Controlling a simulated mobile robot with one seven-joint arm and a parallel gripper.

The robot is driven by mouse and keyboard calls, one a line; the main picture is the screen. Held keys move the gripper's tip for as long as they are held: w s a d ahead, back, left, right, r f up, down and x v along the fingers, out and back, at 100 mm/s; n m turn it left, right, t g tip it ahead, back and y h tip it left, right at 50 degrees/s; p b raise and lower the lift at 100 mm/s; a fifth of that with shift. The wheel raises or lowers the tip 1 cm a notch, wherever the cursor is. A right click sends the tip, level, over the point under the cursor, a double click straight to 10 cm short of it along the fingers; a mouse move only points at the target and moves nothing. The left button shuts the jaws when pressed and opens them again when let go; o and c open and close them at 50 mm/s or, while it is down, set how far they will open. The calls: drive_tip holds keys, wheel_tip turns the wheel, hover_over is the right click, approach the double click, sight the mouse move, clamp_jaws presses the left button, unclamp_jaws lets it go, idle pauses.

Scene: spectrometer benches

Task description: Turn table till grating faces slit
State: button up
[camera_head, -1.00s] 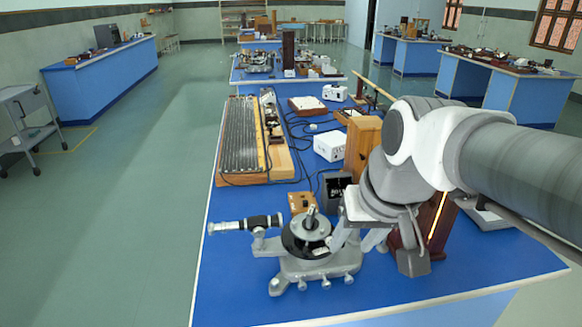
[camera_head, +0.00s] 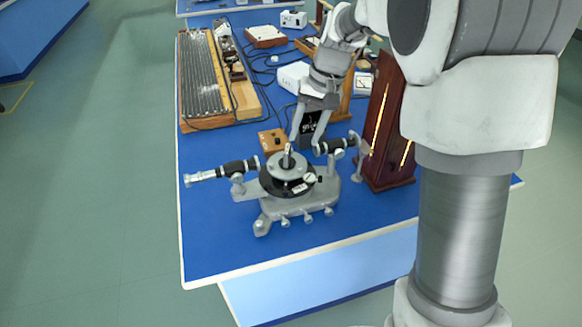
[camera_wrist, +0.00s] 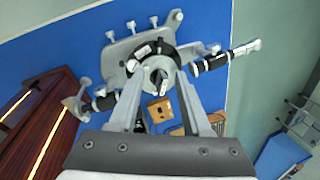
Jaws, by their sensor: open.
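The grey spectrometer (camera_head: 310,205) stands near the front of the blue bench. Its round table (camera_head: 287,167) carries a small upright plate, seemingly the grating (camera_head: 288,152); which way it faces is hard to tell. The same table (camera_wrist: 157,64) and plate (camera_wrist: 162,87) show in the wrist view. One black-and-silver tube (camera_head: 222,171) points left, and another tube (camera_head: 335,145) points right toward a glowing slit in a dark wooden housing (camera_head: 379,130). My gripper (camera_head: 306,141) is open above the back of the table, its fingers (camera_wrist: 160,78) on either side of the plate, apparently not touching it.
A small wooden box (camera_head: 271,141) and a dark box (camera_head: 306,122) sit behind the spectrometer. A long ribbed apparatus (camera_head: 202,85) lies at the back left. The bench (camera_head: 212,225) is clear at the front left.

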sight(286, 188)
drive_tip(key=x, duration=1.7)
drive_tip(key=shift+f+b, duration=0.15)
drive_tip(key=shift+b, duration=0.15)
clamp_jaws()
idle(0.6)
